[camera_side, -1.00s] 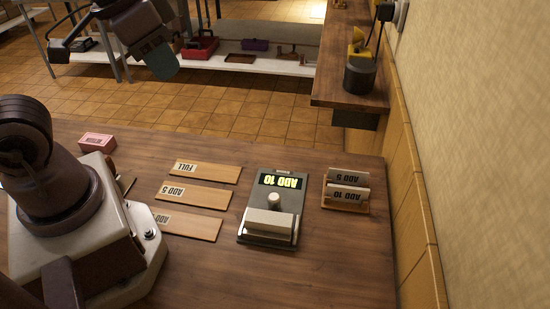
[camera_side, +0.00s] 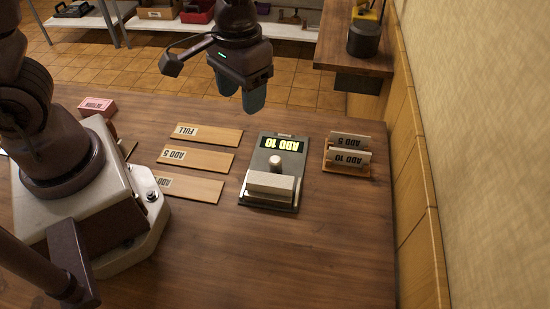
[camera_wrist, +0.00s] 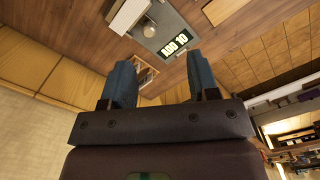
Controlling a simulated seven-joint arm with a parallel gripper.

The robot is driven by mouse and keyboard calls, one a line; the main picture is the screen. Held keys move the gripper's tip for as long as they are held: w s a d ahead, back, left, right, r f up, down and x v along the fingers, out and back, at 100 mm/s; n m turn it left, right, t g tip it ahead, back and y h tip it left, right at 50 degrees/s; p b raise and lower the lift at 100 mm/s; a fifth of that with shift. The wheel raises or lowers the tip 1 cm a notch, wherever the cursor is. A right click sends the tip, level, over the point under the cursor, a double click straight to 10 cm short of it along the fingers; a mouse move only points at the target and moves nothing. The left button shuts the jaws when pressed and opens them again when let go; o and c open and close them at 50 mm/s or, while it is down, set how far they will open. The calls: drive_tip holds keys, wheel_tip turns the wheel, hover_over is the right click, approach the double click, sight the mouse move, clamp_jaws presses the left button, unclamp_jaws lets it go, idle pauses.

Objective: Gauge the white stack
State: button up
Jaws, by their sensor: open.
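The white stack (camera_side: 270,184) lies across the front of a grey-green gauge unit (camera_side: 257,163); it also shows in the wrist view (camera_wrist: 129,16). Behind it is a round white knob (camera_side: 275,161). The unit's lit display (camera_side: 283,143) reads ADD 10, upside down in the side view; the wrist view also shows the display (camera_wrist: 174,44). My gripper (camera_side: 254,101) is in the air beyond the unit's display end, pointing down. In the wrist view its two blue fingers (camera_wrist: 159,65) are apart with nothing held between them.
To the left lie wooden boards marked FULL (camera_side: 215,135), ADD 5 (camera_side: 205,160) and ADD 5 or similar (camera_side: 195,188). A pink block (camera_side: 96,106) sits farther left. The front table is clear.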

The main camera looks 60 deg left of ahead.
drive_tip(key=n, duration=0.2)
hover_over(275, 159)
drive_tip(key=s, duration=0.3)
wheel_tip(275, 159, down, 5)
drive_tip(key=w+f+n, duration=0.1)
drive_tip(key=f, duration=0.3)
drive_tip(key=w+f+n, duration=0.1)
drive_tip(key=f, duration=0.3)
drive_tip(key=w+f+n, duration=0.1)
drive_tip(key=f, duration=0.4)
drive_tip(key=shift+t, duration=0.3)
